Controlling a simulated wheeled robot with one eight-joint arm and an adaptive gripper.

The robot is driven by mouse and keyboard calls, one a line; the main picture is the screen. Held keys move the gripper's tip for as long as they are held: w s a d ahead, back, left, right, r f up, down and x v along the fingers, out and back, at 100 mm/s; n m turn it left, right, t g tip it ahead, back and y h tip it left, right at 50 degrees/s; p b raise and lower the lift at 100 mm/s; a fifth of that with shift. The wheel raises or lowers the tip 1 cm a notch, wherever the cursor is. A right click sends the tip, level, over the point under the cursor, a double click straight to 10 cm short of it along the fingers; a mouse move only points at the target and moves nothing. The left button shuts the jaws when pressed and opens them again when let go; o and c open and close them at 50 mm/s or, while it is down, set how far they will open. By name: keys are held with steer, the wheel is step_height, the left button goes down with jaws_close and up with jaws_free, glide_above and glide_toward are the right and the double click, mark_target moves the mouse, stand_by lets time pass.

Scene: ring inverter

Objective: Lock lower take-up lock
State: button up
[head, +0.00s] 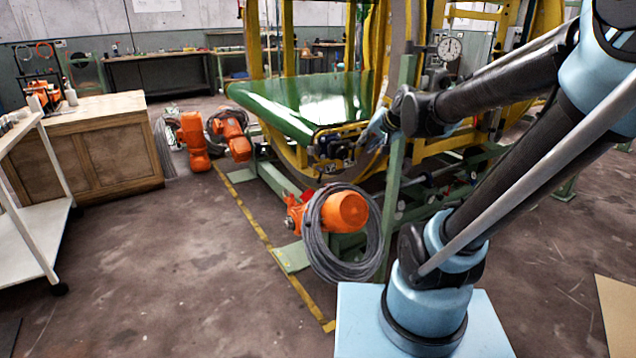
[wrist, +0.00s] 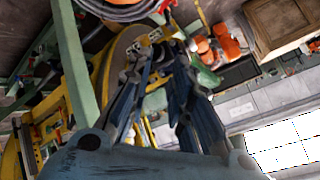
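A green and yellow ring machine (head: 310,100) stands in the middle of the head view. A dark, small mechanism (head: 335,150) with pale plates sits on its lower yellow rim, under the green bed. It may be the lower take-up lock; its lock state is too small to tell. My gripper (head: 376,132) is just to the right of this mechanism, partly behind a green post. In the wrist view, my gripper (wrist: 158,64) shows two dark blue fingers standing apart, with the mechanism (wrist: 140,46) near their tips. I cannot tell whether they touch it.
A green upright post (head: 400,165) stands close to my gripper and forearm. An orange motor (head: 343,211) with coiled grey cable (head: 345,268) is below. More orange motors (head: 194,140) are at left. A wooden cabinet (head: 108,145) stands farther left. The floor between is clear.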

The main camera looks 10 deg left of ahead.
steer(key=w+a+r+m+t+y, duration=0.2)
steer(key=w+a+r+m+t, duration=0.3)
steer(key=w+a, duration=0.4)
steer(key=w+a+r+m+t+y, duration=0.1)
steer(key=w+a+r+m+t, duration=0.15)
steer(key=w+a+r, duration=0.75)
steer(key=w+a+f+m+t+h, duration=0.3)
steer(key=w+a+m+t+h, duration=0.15)
steer(key=w+m, duration=0.55)
steer(key=m+g+h, duration=0.7)
steer(key=m+h, duration=0.8)
steer(key=m, duration=1)
glide_toward(320, 179)
steer(key=x, duration=1)
steer(key=shift+w+a+f, duration=0.1)
steer(key=shift+w+f, duration=0.2)
jaws_close()
